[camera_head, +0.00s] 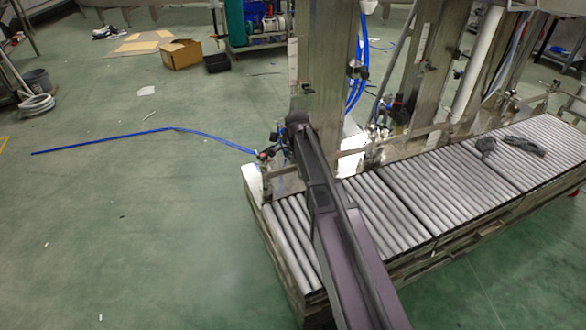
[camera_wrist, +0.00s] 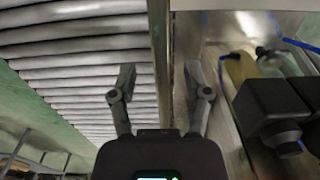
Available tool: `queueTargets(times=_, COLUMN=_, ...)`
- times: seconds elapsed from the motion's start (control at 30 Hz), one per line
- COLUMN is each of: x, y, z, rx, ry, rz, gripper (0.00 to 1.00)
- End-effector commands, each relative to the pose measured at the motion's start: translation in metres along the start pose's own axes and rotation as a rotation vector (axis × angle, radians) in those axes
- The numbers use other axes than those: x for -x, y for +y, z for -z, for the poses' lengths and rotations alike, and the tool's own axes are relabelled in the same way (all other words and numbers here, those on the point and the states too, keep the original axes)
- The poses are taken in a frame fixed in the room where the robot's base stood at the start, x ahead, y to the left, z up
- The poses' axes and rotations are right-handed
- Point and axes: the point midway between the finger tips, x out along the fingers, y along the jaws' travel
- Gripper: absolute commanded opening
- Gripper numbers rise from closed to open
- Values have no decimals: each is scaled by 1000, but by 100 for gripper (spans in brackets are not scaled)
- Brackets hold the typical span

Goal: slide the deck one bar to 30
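My gripper (camera_wrist: 158,72) is open in the wrist view, its two dark fingers well apart. A narrow upright-looking metal bar or rail (camera_wrist: 160,40) runs between the fingertips along the edge of the rollers; I see no contact with it. I cannot tell whether this is the deck one bar, and no scale or number 30 is legible. In the head view my arm reaches across the nearest rollers (camera_head: 288,240) towards the steel column, and my fingers cannot be made out there.
The roller deck (camera_head: 405,195) stretches right, with a dark tool-like object (camera_head: 525,147) on it. A steel column (camera_head: 327,60) stands behind my arm. A black block fitting (camera_wrist: 272,105) is right of my gripper. Blue hose (camera_head: 110,143) lies on open floor at left.

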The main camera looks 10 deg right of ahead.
Motion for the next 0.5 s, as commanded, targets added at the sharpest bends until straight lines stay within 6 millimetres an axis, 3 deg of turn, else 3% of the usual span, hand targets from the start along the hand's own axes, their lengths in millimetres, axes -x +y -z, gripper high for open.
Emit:
queueTargets(times=0.03, x=0, y=0, z=0, rx=0, ry=0, rz=0, gripper=45)
queueTargets(times=0.2, x=0, y=0, z=0, rx=0, ry=0, rz=0, gripper=0)
queueTargets(times=0.5, x=0, y=1, z=0, rx=0, ry=0, rz=0, gripper=0)
